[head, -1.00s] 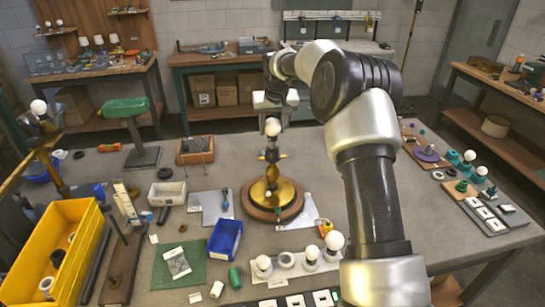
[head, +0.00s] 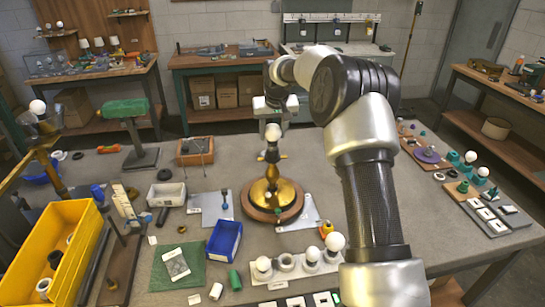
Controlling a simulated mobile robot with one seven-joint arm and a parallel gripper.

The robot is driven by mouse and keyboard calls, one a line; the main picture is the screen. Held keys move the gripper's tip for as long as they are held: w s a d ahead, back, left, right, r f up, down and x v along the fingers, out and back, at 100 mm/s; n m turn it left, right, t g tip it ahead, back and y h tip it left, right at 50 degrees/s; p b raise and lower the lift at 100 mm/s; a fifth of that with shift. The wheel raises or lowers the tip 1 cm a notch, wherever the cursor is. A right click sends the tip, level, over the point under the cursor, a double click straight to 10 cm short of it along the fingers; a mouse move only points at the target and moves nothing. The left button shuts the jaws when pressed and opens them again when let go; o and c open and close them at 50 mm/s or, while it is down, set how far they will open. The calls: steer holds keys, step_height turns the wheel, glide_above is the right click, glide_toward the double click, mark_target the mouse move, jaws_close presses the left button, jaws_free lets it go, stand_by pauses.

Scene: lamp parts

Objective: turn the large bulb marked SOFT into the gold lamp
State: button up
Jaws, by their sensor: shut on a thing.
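The gold lamp (head: 272,190) stands upright on a round wooden base in the middle of the table. A white bulb (head: 272,133) is at the top of its stem, in line with it. My gripper (head: 273,117) points down from above and is shut on this bulb. The fingertips are small here and partly merge with the bulb's top. I cannot read any SOFT marking. The threads and the contact between bulb and socket are too small to make out.
A tray (head: 290,276) with several bulbs stands at the front. A blue bin (head: 225,238) and a green mat (head: 178,265) lie front left, beside a large yellow bin (head: 62,245). More bulbs and parts stand on the right (head: 480,172). My arm covers the right middle.

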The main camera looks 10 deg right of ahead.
steer(key=shift+f, duration=0.45)
stand_by(1.1)
steer(key=shift+o, duration=0.8)
steer(key=shift+c, duration=0.8)
steer(key=shift+f, duration=0.1)
steer(key=shift+s+f+b, duration=0.1)
steer(key=shift+f+b, duration=0.1)
steer(key=shift+b, duration=0.1)
steer(key=shift+o, duration=0.2)
steer(key=shift+a+f+m+h, duration=0.15)
steer(key=shift+m+h, duration=0.35)
steer(key=shift+m, duration=0.6)
steer(key=m+h, duration=0.1)
steer(key=m, duration=0.2)
steer(key=shift+g, duration=0.4)
steer(key=shift+m+h+p, duration=0.3)
steer(key=shift+m+p, duration=0.05)
steer(key=shift+m, duration=0.55)
steer(key=shift+c, duration=0.2)
